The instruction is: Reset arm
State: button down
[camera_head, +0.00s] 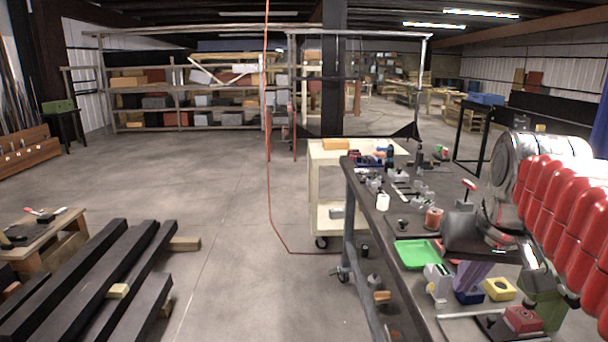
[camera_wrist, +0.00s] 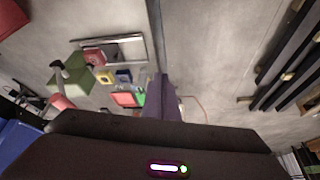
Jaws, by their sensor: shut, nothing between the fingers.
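My arm comes in from the right in the head view, with a grey joint and red ribbed covers. My gripper (camera_head: 468,280) points down over the workbench (camera_head: 398,290), with a dark body and purple fingers. In the wrist view my gripper (camera_wrist: 162,84) shows as purple fingers beyond the dark body. The fingers are together and hold nothing. How high they are above the bench is hard to tell.
Near the gripper are a yellow block (camera_head: 500,289), a red block (camera_head: 523,319), a green tray (camera_head: 415,254) and a white device (camera_head: 438,283). A cream cart (camera_head: 325,186) stands behind. Dark beams (camera_head: 98,280) lie at left. The middle floor is clear.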

jog(key=s+a+f+n+y, duration=0.1)
jog(key=s+a+f+n, duration=0.1)
jog(key=s+a+f, duration=0.8)
notch_tip(320, 180, down, 4)
jog(key=shift+s+a+n+t, duration=0.3)
jog(key=shift+a, duration=0.3)
